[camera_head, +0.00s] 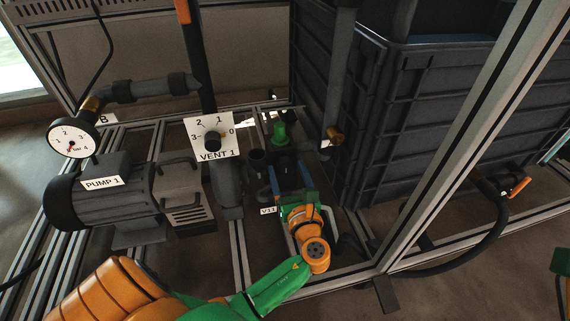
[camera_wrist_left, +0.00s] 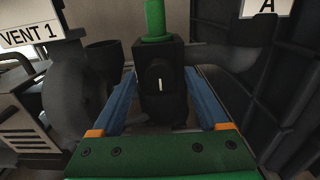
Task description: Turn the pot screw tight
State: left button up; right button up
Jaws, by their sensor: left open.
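A black fitting (camera_head: 284,158) with a green cylindrical top (camera_head: 279,133) stands on the frame beside the V11 label. The left wrist view shows its black block (camera_wrist_left: 172,50), its green top (camera_wrist_left: 153,18) and a round black screw head or knob (camera_wrist_left: 158,76) with a short upright white mark. I cannot tell for certain which part is the pot screw. My left gripper (camera_head: 288,177) is at the fitting, its blue fingers apart on either side of the black block in the left wrist view (camera_wrist_left: 160,90). Contact is not clear. My right gripper is not seen.
A VENT 1 dial plate (camera_head: 212,136), PUMP 1 (camera_head: 100,190) and a pressure gauge (camera_head: 72,138) stand left of the fitting. A large dark crate (camera_head: 435,110) and a slanted metal post (camera_head: 470,130) bound the right side. A black hose (camera_head: 480,250) runs low on the right.

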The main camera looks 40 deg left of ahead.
pick_arm(q)
jog(key=shift+w+a, duration=0.4)
jog(key=shift+a, duration=0.05)
jog(key=shift+r+p, duration=0.1)
jog(key=shift+p, duration=0.25)
grip_shut()
dwell(1.2)
